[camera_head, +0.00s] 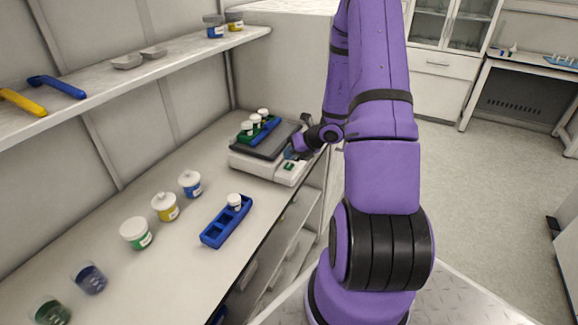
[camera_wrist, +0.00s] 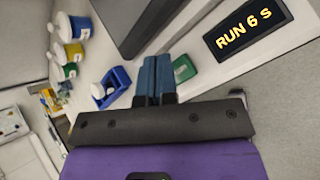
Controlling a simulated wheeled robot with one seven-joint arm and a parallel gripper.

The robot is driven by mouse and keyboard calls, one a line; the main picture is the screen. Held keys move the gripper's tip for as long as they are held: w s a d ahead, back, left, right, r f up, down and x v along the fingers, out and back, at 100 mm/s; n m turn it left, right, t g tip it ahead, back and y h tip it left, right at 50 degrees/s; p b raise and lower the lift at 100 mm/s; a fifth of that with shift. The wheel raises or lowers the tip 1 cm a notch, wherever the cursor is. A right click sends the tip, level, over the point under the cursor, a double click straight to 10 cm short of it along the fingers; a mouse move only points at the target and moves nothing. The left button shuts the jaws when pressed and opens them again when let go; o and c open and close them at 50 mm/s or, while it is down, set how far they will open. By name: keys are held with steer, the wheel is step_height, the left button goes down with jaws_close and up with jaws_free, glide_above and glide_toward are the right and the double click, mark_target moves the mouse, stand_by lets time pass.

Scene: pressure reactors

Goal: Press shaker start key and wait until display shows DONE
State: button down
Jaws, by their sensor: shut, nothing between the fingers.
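The shaker (camera_head: 268,150) is a white box with a dark platform, standing on the bench. A blue rack (camera_head: 265,132) with several white-capped vials sits on the platform. In the wrist view the shaker's display (camera_wrist: 245,30) reads "RUN 6 S" in yellow on black. A green key (camera_wrist: 183,68) lies on the white front beside the display. My gripper (camera_wrist: 155,62) is shut and empty, its blue fingertips right beside the green key. I cannot tell whether they touch the shaker. In the head view my gripper (camera_head: 292,154) is at the shaker's front, partly hidden by my arm.
A blue rack (camera_head: 227,222) holding one white-capped vial stands on the bench in front of the shaker. Jars with green (camera_head: 136,233), yellow (camera_head: 166,207) and blue (camera_head: 190,184) contents stand left of it. A shelf (camera_head: 130,72) runs above the bench.

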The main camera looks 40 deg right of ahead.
mark_target(290, 164)
steer(key=shift+r, duration=2.35)
steer(key=s+a+r+n+g+y, duration=0.1)
steer(key=s+a+r+n+g, duration=0.1)
steer(key=a+r+n, duration=0.8)
steer(key=s+a+r+n+g+y, duration=0.1)
steer(key=s+a+r+n+g, duration=0.15)
steer(key=a+r+n, duration=0.75)
steer(key=s+a+r+n+h, duration=0.2)
steer(key=s+r+n, duration=0.3)
steer(key=s+n, duration=0.4)
steer(key=s+a+r+n+t+h, duration=0.1)
steer(key=s+a+r+n+h, duration=0.2)
steer(key=s+r+n, duration=0.3)
steer(key=s+n, duration=0.3)
steer(key=n, duration=0.2)
steer(key=shift+s+a+r+h, duration=0.15)
steer(key=shift+a+h, duration=0.05)
steer(key=shift+h, duration=0.2)
steer(key=shift+d, duration=0.1)
stand_by(1.0)
